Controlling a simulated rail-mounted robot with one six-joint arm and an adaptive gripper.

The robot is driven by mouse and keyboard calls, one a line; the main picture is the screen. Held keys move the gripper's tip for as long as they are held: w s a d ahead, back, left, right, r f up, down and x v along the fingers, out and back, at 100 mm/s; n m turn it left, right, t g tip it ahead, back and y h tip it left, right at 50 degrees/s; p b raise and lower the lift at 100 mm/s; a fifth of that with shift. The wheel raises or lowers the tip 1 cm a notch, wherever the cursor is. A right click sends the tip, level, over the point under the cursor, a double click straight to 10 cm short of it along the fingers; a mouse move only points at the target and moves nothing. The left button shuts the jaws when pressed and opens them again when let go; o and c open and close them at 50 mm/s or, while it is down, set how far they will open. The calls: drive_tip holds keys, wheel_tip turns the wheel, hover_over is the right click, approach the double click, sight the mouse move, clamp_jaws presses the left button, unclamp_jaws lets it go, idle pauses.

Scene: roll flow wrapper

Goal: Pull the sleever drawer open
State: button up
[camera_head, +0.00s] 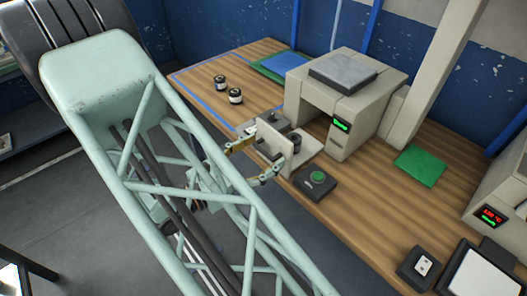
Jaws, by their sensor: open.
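The sleever (310,92) is a beige arch-shaped machine with a grey top plate and a lit green display, standing on the wooden bench. Its drawer (308,155) lies out in front of the opening, with an upright pale front panel (270,140) and a dark cylindrical item (296,141) behind the panel. My gripper (265,157) is open at the drawer's front, with one yellowish finger near each side of the panel. I cannot tell whether the fingers touch it. My pale green lattice arm hides the floor and bench edge below the gripper.
A black box with a green button (317,180) sits right of the drawer. Two small dark-and-white rolls (228,90) stand on the bench at left. A green mat (420,165) lies right of the sleever. Another machine (505,190) with a red display stands at far right.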

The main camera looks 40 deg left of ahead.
drive_tip(key=shift+s, duration=0.2)
drive_tip(key=v, duration=1.1)
drive_tip(key=shift+s, duration=0.3)
idle(0.8)
